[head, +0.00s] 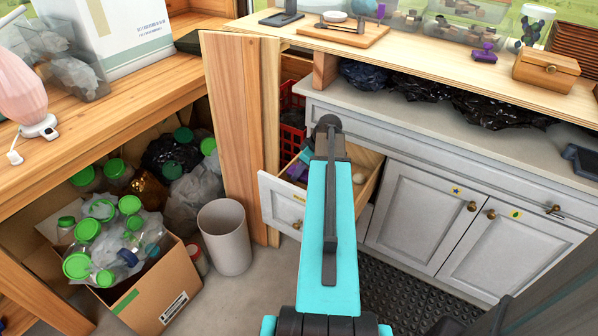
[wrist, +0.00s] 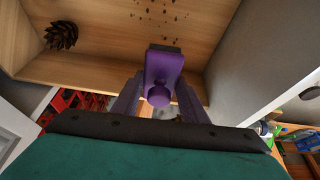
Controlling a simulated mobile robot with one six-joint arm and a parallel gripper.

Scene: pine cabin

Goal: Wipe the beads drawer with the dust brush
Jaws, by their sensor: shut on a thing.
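The beads drawer (head: 277,203) is pulled out of the grey cabinet, with a small yellow label on its white front. Its wooden inside (wrist: 110,40) fills the upper part of the wrist view, with dark crumbs (wrist: 165,15) scattered on the floor. The purple dust brush (wrist: 163,68) has a dark bristle edge facing the crumbs. My gripper (wrist: 160,88) is shut on the brush, one finger on each side of it. Whether the bristles touch the drawer floor I cannot tell. In the head view my arm hides most of the drawer and the gripper.
A brown pine cone (wrist: 61,35) lies in the drawer's corner. A wooden board (head: 232,130) stands left of the drawer, near a grey bin (head: 224,236). A red crate (head: 291,138) is behind. Cabinet doors (head: 420,212) are shut on the right. A dark mat (head: 400,306) covers the floor.

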